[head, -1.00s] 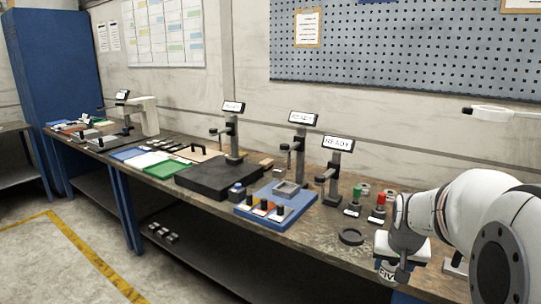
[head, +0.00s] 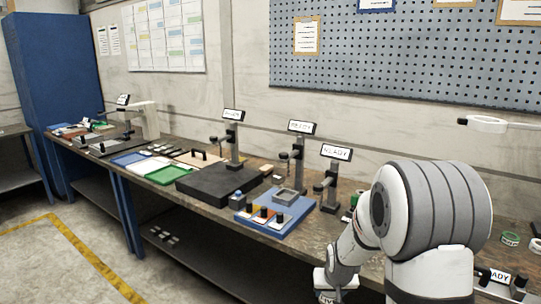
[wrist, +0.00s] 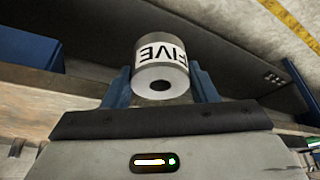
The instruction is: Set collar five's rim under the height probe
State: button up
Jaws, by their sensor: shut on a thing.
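Collar five (wrist: 163,62) is a grey metal cylinder with a white band marked FIVE and a round hole in its end face. My gripper (wrist: 163,84) is shut on it, one blue finger on each side. In the head view the collar (head: 327,298) shows only partly, at the bottom edge below my wrist, in front of the bench. Several dark stands with READY displays stand on the bench, among them a right one (head: 332,180), a middle one (head: 298,155) and a left one (head: 234,140). I cannot tell which is the height probe.
A blue tray (head: 262,228) with black-knobbed pieces lies near the bench's front edge, left of my arm. A black slab (head: 205,187) sits beyond it. Green tape (head: 510,239) lies at right. My arm hides much of the right bench. Floor in front is clear.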

aim_at(322, 296)
jog(key=a+f, duration=0.2)
jog(key=shift+a+f+n, duration=0.25)
jog(key=shift+f+n, duration=0.05)
jog(key=shift+f, duration=0.05)
jog(key=s+f, duration=0.4)
jog(key=f, duration=0.1)
jog(key=shift+s+f, duration=0.25)
jog(key=shift+s, duration=0.05)
grip_shut()
jog(key=shift+d, duration=0.3)
jog(key=shift+w+a, duration=0.1)
jog(key=shift+a, duration=0.05)
